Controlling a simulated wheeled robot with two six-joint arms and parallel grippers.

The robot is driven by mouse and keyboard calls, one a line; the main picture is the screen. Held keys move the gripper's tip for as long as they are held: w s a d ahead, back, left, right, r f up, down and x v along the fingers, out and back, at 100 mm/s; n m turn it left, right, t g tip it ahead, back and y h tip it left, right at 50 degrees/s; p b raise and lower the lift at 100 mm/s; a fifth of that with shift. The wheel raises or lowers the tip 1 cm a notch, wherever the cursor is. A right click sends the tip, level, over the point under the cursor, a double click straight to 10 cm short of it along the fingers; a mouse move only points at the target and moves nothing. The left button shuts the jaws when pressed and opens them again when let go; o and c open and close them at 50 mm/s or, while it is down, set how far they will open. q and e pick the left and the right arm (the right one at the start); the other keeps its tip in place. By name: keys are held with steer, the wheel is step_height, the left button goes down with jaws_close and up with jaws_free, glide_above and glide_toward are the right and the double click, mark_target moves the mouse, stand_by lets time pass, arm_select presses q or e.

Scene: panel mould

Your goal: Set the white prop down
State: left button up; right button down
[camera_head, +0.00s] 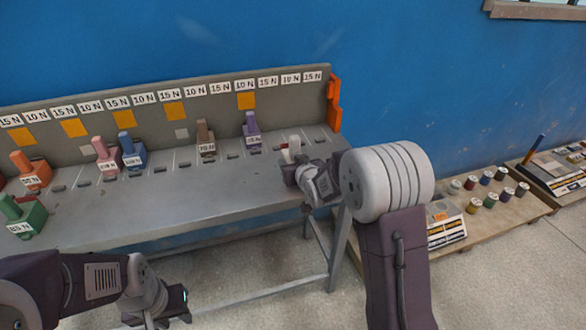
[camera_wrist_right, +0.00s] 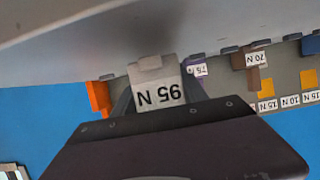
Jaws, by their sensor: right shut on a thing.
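I cannot tell whether the prop's base touches the bench. My left gripper (camera_head: 168,312) hangs low in front of the bench, away from the props; its fingers are not clear.
A purple prop (camera_head: 252,131) and a brown prop (camera_head: 206,141) stand left of the white one. Blue, pink, orange and green props stand further left. The upright grey panel (camera_head: 200,88) and an orange end bracket (camera_head: 333,104) bound the bench. A low table (camera_head: 490,222) holds small cylinders.

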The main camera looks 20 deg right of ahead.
steer(key=shift+f, duration=0.8)
steer(key=shift+w, duration=0.1)
arm_select(q)
steer(key=shift+f, duration=0.3)
arm_select(e)
steer(key=shift+r, duration=0.1)
steer(key=shift+f, duration=0.2)
steer(key=c, duration=0.6)
jaws_free()
arm_select(q)
steer(key=shift+f, duration=0.15)
arm_select(e)
steer(key=shift+r, duration=0.1)
